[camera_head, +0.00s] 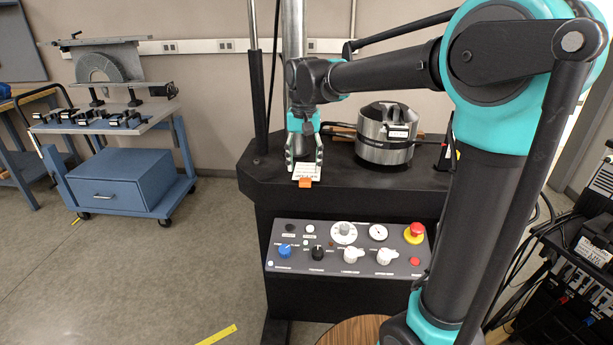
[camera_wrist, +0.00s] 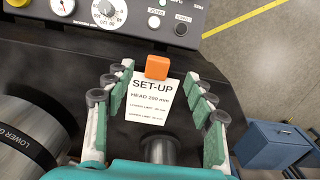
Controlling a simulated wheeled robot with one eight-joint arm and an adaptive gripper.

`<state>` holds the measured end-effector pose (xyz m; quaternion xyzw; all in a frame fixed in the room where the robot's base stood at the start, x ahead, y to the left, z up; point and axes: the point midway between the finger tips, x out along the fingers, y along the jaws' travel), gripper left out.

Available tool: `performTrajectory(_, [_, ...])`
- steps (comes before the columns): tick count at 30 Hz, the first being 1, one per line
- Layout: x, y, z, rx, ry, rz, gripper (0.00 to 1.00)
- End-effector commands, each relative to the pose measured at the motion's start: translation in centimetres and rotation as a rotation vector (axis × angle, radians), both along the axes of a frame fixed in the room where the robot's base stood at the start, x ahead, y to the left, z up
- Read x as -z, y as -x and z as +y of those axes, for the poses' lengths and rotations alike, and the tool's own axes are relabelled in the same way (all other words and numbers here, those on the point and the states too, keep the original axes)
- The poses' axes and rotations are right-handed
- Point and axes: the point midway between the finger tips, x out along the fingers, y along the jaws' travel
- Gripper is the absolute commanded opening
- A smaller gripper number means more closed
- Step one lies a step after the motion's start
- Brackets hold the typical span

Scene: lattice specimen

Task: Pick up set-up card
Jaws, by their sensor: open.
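The set-up card (camera_wrist: 150,98) is a white sheet with black print reading SET-UP and HEAD 250 mm, with an orange block or tab (camera_wrist: 157,67) at its top edge. In the head view the card (camera_head: 306,171) is at the front of the black machine table, with its orange tab (camera_head: 305,182) toward the front edge. My gripper (camera_wrist: 160,95) is open, its green-padded fingers on the left and right of the card. In the head view my gripper (camera_head: 304,158) points down over the card. I cannot tell whether the fingers touch it.
A metal cylinder grip (camera_head: 385,135) stands to the right on the black table (camera_head: 345,180). Below is a control panel (camera_head: 345,248) with knobs and a red stop button (camera_head: 415,231). A steel column (camera_head: 293,60) rises behind. A blue cart (camera_head: 120,180) stands at the left.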

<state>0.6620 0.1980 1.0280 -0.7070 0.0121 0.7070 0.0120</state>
Motion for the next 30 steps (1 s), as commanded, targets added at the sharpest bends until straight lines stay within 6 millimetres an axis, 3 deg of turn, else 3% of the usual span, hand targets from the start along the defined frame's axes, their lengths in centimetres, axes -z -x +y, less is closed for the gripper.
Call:
performTrajectory(5, [1.2,-0.1,-0.1,0.000,0.000,0.000,0.55])
performTrajectory(13, [4.8,-0.5,-0.2,0.000,0.000,0.000,0.55])
performTrajectory(23, [5.5,-0.4,-0.2,0.000,0.000,0.000,0.55])
performTrajectory(30, [5.5,-0.4,-0.2,0.000,0.000,0.000,0.25])
